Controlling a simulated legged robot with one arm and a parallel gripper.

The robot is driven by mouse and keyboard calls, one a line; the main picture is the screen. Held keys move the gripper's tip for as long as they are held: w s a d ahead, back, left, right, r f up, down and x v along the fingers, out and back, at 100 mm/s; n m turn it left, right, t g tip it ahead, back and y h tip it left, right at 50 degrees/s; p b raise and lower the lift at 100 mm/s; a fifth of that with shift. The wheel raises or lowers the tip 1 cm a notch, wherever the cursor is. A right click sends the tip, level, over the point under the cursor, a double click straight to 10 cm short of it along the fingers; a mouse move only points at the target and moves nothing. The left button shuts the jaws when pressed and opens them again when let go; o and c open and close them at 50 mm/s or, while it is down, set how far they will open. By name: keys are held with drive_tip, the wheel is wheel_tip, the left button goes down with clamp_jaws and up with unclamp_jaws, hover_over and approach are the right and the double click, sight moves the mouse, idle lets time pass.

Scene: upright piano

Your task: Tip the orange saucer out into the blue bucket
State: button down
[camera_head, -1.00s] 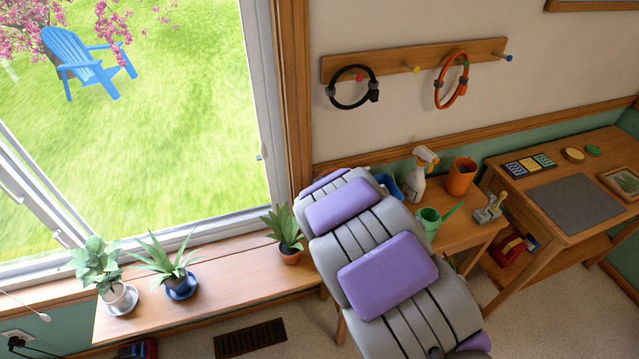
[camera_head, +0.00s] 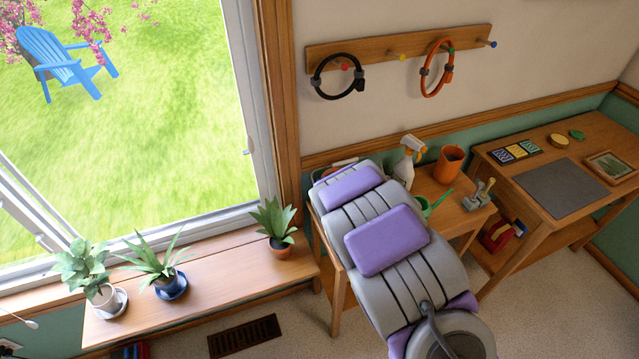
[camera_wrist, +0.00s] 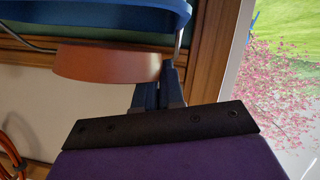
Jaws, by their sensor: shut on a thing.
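In the wrist view, which looks upside down, my gripper (camera_wrist: 172,82) has its dark fingers at the right edge of the orange saucer (camera_wrist: 108,63) and is shut on it. The saucer shows side-on; its contents are not visible and its exact tilt is unclear. The blue bucket (camera_wrist: 110,14) shows close by at the top of the wrist picture, overlapping the saucer's outline, with a wire handle at its side. I cannot tell whether they touch. In the head view my grey and purple arm hides the gripper and most of the bucket.
A spray bottle (camera_head: 408,160), an orange cup (camera_head: 450,163) and a green watering can (camera_head: 435,204) stand on the small table right of my arm. Potted plants (camera_head: 275,228) line the bench on the left. Hoops (camera_head: 340,77) hang on the wall rack.

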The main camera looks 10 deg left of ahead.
drive_tip(key=shift+w+d+r+m+g+y+p, duration=0.15)
drive_tip(key=shift+r+m+g+y+p, duration=0.25)
drive_tip(key=shift+r+p, duration=0.65)
drive_tip(key=m+p, duration=0.1)
drive_tip(key=p, duration=0.2)
drive_tip(key=shift+r, duration=0.35)
drive_tip(key=shift+w+d+r+p, duration=0.1)
drive_tip(key=shift+r+p, duration=0.05)
drive_tip(key=shift+p, duration=0.55)
drive_tip(key=shift+d+r+m+g+y+p, duration=0.1)
drive_tip(key=shift+r+m+g+y+p, duration=0.25)
drive_tip(key=shift+p, duration=0.85)
drive_tip(key=shift+w+p, duration=0.1)
drive_tip(key=shift+p, duration=0.25)
drive_tip(key=shift+f, duration=0.1)
drive_tip(key=shift+d+r+m+g+p, duration=0.15)
drive_tip(key=shift+r+m+g+p, duration=0.15)
drive_tip(key=shift+p, duration=0.9)
